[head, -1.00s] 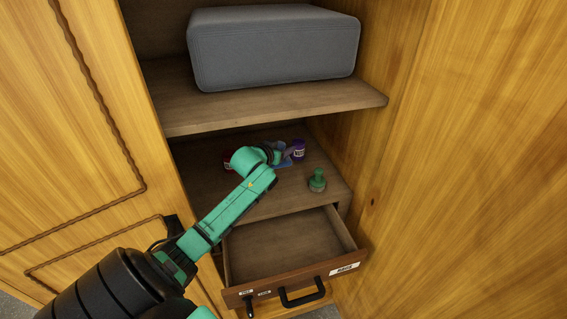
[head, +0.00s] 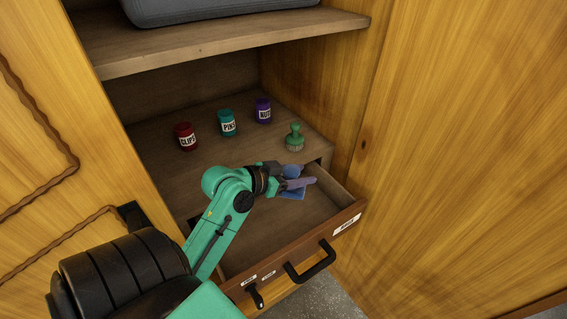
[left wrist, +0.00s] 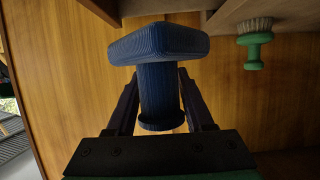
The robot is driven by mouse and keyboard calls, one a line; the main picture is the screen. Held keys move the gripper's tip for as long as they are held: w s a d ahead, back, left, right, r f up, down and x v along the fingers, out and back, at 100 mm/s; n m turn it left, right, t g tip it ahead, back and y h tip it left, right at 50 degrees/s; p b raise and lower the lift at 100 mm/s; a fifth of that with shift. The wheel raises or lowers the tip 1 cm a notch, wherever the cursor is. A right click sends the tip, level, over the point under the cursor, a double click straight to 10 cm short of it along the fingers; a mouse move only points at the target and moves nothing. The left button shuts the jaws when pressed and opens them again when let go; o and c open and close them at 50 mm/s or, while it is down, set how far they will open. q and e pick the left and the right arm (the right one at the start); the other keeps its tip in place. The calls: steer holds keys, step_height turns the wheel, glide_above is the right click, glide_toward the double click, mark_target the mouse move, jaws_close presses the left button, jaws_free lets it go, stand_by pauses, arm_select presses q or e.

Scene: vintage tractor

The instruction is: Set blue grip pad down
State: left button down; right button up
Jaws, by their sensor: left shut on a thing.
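The blue grip pad (left wrist: 158,42) is a ribbed blue block on a stem, held in my left gripper in the left wrist view. My left gripper (left wrist: 160,98) is shut on its stem. In the head view the left gripper (head: 297,177) is over the open drawer (head: 290,222), near its back right. The blue pad (head: 292,195) shows partly below the fingers there. The fingers hide part of it, and I cannot tell whether it touches the drawer floor. My right gripper is not in view.
The drawer's front has a black handle (head: 311,262). The rest of the drawer looks empty.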

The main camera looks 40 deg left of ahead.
arm_select(q)
steer(key=f, duration=1.8)
steer(key=shift+w+d+f, duration=0.2)
steer(key=shift+w+d, duration=0.1)
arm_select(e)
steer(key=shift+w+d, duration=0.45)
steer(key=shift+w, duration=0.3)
arm_select(q)
steer(key=shift+f, duration=0.1)
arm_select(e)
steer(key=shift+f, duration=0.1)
arm_select(q)
steer(key=c, duration=0.6)
jaws_free()
steer(key=shift+c, duration=0.2)
steer(key=o, duration=0.4)
steer(key=shift+c, duration=0.2)
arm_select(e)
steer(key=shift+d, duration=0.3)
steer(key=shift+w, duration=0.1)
